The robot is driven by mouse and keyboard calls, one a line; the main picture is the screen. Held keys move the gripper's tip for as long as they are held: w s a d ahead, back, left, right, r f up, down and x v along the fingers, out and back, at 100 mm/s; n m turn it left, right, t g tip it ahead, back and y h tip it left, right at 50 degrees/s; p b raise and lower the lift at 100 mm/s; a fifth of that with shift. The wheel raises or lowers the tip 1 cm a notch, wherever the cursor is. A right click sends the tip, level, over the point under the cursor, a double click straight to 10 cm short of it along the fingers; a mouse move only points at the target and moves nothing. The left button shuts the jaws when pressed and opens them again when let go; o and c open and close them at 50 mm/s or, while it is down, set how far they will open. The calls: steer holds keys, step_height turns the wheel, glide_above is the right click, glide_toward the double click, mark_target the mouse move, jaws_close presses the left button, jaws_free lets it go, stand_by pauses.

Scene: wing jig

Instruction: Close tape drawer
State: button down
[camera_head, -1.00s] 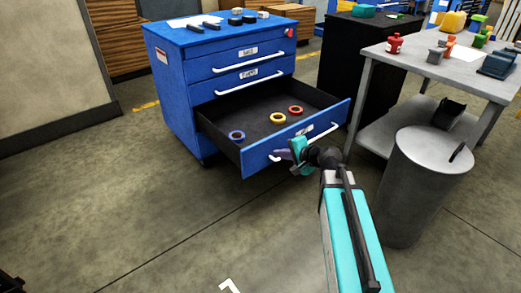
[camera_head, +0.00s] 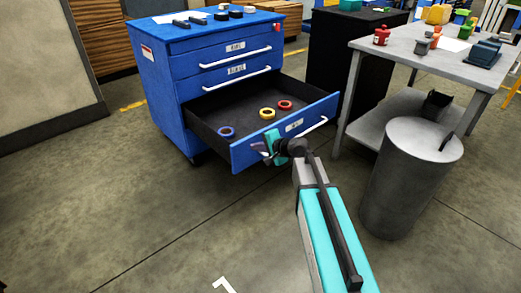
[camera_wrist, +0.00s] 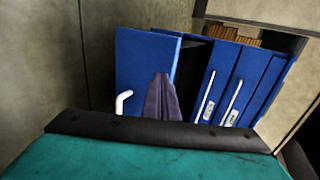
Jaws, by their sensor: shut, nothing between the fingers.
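The tape drawer (camera_head: 247,158) is the lowest open drawer of a blue cabinet (camera_head: 160,95). It is pulled well out, with blue, yellow and red tape rolls (camera_head: 267,113) on its dark floor. My gripper (camera_head: 259,149) is shut and empty at the left part of the drawer front, overlapping it in the head view. I cannot tell whether it touches. In the wrist view, the shut purple-grey fingers (camera_wrist: 161,100) overlap the blue drawer front (camera_wrist: 140,70), beside one end of its white handle (camera_wrist: 122,103). My arm hides part of the handle in the head view.
Two upper drawers (camera_head: 225,62) are shut. A grey bin (camera_head: 400,190) and a grey table (camera_head: 415,65) stand to the right, near my arm. A black cabinet (camera_head: 335,60) stands behind. The floor at the front left is clear.

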mark_target(244, 142)
steer(key=w, duration=0.1)
steer(key=w+a, duration=0.1)
steer(key=w+a+b, duration=0.1)
steer(key=shift+w+a+f, duration=0.15)
steer(key=shift+a+f, duration=0.05)
steer(key=shift+f, duration=0.05)
steer(key=shift+w+a, duration=0.2)
steer(key=shift+w, duration=0.05)
steer(key=shift+r, duration=0.1)
